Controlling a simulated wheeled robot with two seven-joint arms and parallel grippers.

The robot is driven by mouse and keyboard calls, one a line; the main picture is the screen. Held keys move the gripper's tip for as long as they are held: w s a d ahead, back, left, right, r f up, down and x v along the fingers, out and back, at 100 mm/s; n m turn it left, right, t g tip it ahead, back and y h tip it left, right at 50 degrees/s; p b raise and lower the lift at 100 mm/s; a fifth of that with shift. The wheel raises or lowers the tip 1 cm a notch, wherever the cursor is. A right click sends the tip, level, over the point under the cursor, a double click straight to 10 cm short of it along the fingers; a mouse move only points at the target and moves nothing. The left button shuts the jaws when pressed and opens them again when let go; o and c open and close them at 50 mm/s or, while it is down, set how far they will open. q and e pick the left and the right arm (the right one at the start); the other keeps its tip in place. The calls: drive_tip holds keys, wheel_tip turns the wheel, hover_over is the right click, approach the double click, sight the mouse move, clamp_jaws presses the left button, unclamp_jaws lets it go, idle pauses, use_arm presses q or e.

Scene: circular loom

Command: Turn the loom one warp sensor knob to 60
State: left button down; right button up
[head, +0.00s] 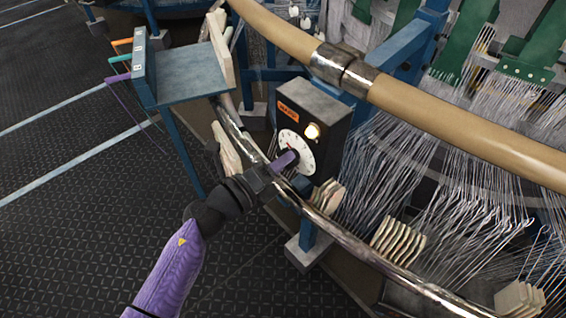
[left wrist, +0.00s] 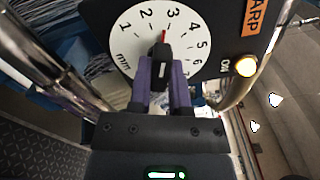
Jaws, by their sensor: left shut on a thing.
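The warp sensor is a black box (head: 325,150) with an orange label and a lit yellow lamp, mounted at the loom's ring; its lamp also shows in the left wrist view (left wrist: 243,66). Its round white dial (head: 306,153) carries numbers from 1 to 7 and "mm" in the left wrist view (left wrist: 128,38). The black knob (left wrist: 160,60) sits on the dial, its red pointer between 2 and 3. My left gripper (head: 289,157) is shut on the knob, a purple finger on each side (left wrist: 162,78). In the head view the fingers mostly hide the knob. My right gripper is out of view.
A shiny metal rail (head: 365,252) curves below the box, close to my left wrist. A thick tan ring (head: 450,118) passes above. A blue shelf (head: 190,78) stands at the left. Wooden pieces (head: 397,240) and wire heddles lie to the right. The floor at the left is open.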

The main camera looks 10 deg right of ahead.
use_arm(q)
drive_tip(key=shift+f+m, duration=0.15)
drive_tip(key=shift+m, duration=0.55)
drive_tip(key=c, duration=0.6)
unclamp_jaws()
drive_tip(key=shift+o, duration=0.2)
drive_tip(key=p+v, duration=0.1)
drive_tip(key=v, duration=0.6)
